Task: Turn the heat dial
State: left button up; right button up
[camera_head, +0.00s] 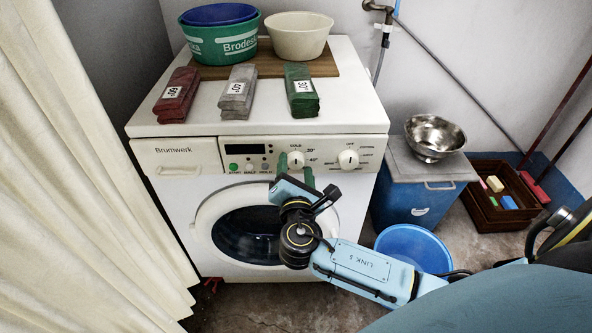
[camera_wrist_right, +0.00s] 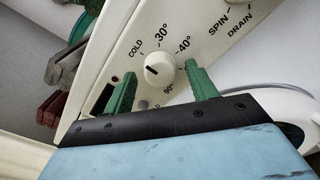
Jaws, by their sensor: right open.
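The heat dial (camera_head: 296,159) is the round white knob on the left of the washing machine's control panel, marked COLD, 30°, 40° and 90°. In the right wrist view the dial (camera_wrist_right: 160,67) carries a short dark mark that seems to point toward COLD. My right gripper (camera_head: 296,167) is open, with its green fingers spread in front of the panel. In the right wrist view the fingertips of the right gripper (camera_wrist_right: 160,73) lie on either side of the dial. I cannot tell whether they touch it. My left gripper is not in view.
A second dial (camera_head: 348,159), marked SPIN and DRAIN, sits to the right. The washing machine (camera_head: 165,128) carries basins and red, grey and green folded cloths. A blue box (camera_head: 405,205) with a metal bowl (camera_head: 435,136) and a blue basin (camera_head: 413,248) stand right. A curtain (camera_head: 70,180) hangs left.

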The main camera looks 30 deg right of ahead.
jog(key=c, duration=1)
jog(key=shift+f+m, duration=0.1)
jog(key=shift+m, duration=0.9)
jog(key=shift+m+b, duration=0.3)
jog(key=shift+m, duration=0.5)
jog(key=m+b, duration=0.1)
jog(key=m, duration=0.1)
jog(key=shift+m, duration=0.3)
jog(key=m+b, duration=0.1)
jog(key=m, duration=0.1)
jog(key=shift+m, duration=0.3)
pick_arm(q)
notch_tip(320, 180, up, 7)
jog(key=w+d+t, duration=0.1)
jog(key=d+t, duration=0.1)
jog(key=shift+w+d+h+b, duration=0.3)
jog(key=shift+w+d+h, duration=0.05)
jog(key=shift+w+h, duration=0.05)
pick_arm(e)
jog(key=shift+m, duration=0.6)
